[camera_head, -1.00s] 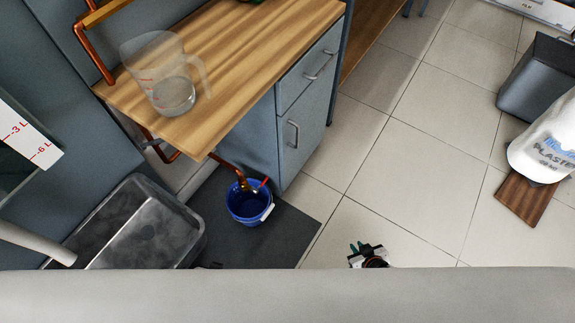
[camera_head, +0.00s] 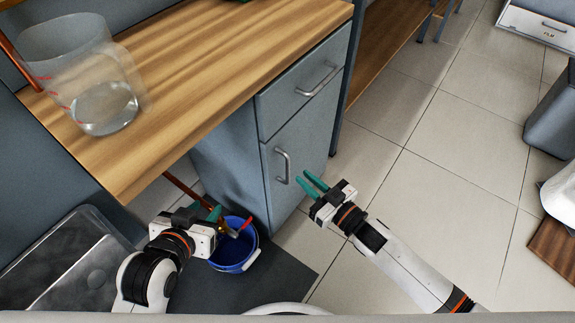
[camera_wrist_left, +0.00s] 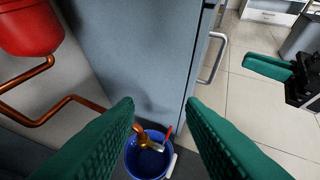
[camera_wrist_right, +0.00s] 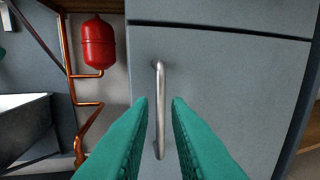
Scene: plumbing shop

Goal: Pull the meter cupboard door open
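The meter cupboard door (camera_head: 307,148) is a grey-blue panel below a drawer, and it looks shut. Its upright metal bar handle (camera_head: 283,166) is on the door's left side. In the right wrist view the handle (camera_wrist_right: 160,110) stands between the green fingers, ahead of or level with their tips; I cannot tell which. My right gripper (camera_head: 312,182) is open, just right of the handle in the head view. My left gripper (camera_head: 218,214) is lower left, by the blue bucket. In the left wrist view its fingers (camera_wrist_left: 160,104) are apart with nothing between them.
The blue bucket (camera_head: 240,257) stands on a dark mat (camera_head: 280,285) before the cupboard. A measuring jug (camera_head: 105,100) sits on the wooden worktop (camera_head: 190,70). A red vessel (camera_wrist_right: 98,43) and copper pipes are left of the cupboard.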

